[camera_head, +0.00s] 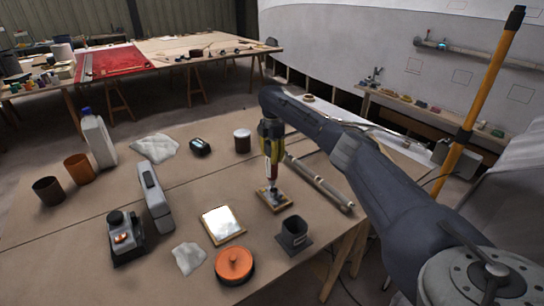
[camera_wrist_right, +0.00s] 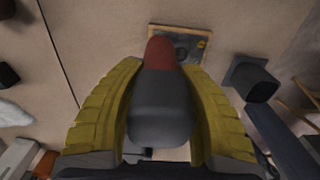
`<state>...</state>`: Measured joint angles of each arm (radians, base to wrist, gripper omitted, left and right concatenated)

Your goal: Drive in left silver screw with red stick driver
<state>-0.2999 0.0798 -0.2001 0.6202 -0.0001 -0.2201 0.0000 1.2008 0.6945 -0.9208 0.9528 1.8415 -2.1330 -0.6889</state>
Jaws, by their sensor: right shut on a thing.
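My right gripper (camera_head: 271,150) comes in from the right and is shut on the red stick driver (camera_head: 273,172), which points down. In the right wrist view the yellow fingers press on both sides of the driver's grey body, and its red part (camera_wrist_right: 160,52) reaches out ahead. Below it lies a small wood-edged plate (camera_head: 264,201), which also shows in the wrist view (camera_wrist_right: 190,34). The driver's lower end is over or at this plate; I cannot tell if it touches. The silver screws are too small or hidden to make out. My left gripper is not in view.
A dark square cup (camera_head: 294,236) stands just in front of the plate. A wood-framed bright panel (camera_head: 221,224) and an orange round lid (camera_head: 234,264) lie to the left and front. A long metal bar (camera_head: 320,183) lies to the right.

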